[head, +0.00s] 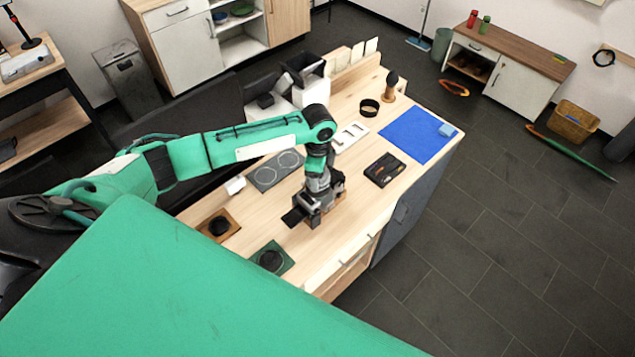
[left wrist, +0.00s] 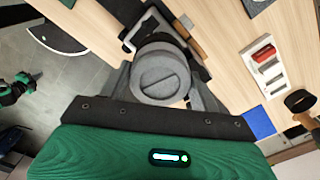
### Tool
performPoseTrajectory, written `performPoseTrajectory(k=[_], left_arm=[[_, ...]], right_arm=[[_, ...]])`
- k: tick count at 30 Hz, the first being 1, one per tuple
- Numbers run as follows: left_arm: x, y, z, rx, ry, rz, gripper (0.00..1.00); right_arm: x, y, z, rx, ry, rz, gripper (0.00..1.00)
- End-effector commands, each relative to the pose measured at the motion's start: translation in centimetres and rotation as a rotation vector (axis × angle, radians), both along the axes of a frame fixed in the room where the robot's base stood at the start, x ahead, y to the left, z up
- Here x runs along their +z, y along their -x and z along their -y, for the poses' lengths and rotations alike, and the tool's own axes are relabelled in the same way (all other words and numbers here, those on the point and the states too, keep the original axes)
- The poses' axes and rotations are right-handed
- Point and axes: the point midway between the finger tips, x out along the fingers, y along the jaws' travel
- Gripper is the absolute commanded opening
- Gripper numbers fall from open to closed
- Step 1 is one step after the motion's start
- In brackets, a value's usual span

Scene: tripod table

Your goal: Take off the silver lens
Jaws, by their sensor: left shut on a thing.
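A grey round lens-like piece (left wrist: 159,76), its flat end crossed by a slot, sits between the fingers of my left gripper (left wrist: 164,68) in the left wrist view. This appears to be the silver lens, and the fingers are shut on it. In the head view my left gripper (head: 314,206) points down near the table's front edge, and its hand mostly hides the lens. A dark block (head: 293,216) and some wood show right beside the fingers. In the wrist view a silver bracket (left wrist: 139,27) lies just beyond the lens. My right gripper is not in view.
On the wooden table (head: 325,245) are a green square with a dark ring (head: 271,258), a brown square with a dark ring (head: 219,226), a grey two-circle pad (head: 275,170), a black tray (head: 384,170) and a blue mat (head: 415,134). A white tray (head: 350,136) lies farther back.

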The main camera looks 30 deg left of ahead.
Motion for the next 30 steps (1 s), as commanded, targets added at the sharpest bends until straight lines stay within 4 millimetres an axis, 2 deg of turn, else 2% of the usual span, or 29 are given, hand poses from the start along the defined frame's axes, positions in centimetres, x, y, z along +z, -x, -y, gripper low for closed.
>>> performPoseTrajectory(k=[11, 19, 27, 28, 30], left_arm=[[0.06, -0.03, 0.01, 0.050, 0.000, 0.001, 0.38], [0.05, -0.03, 0.07, 0.270, 0.001, 0.000, 0.38], [0.07, -0.03, 0.00, 0.299, 0.000, 0.001, 0.38], [0.07, -0.03, 0.01, 0.299, 0.000, 0.001, 0.67], [0.07, -0.04, 0.00, 0.298, 0.000, 0.001, 0.76]], right_arm=[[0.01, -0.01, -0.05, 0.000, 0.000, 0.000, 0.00], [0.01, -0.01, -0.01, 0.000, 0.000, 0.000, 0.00], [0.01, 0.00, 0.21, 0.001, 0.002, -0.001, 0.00], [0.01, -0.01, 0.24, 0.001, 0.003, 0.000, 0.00], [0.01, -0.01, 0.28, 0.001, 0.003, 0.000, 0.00]])
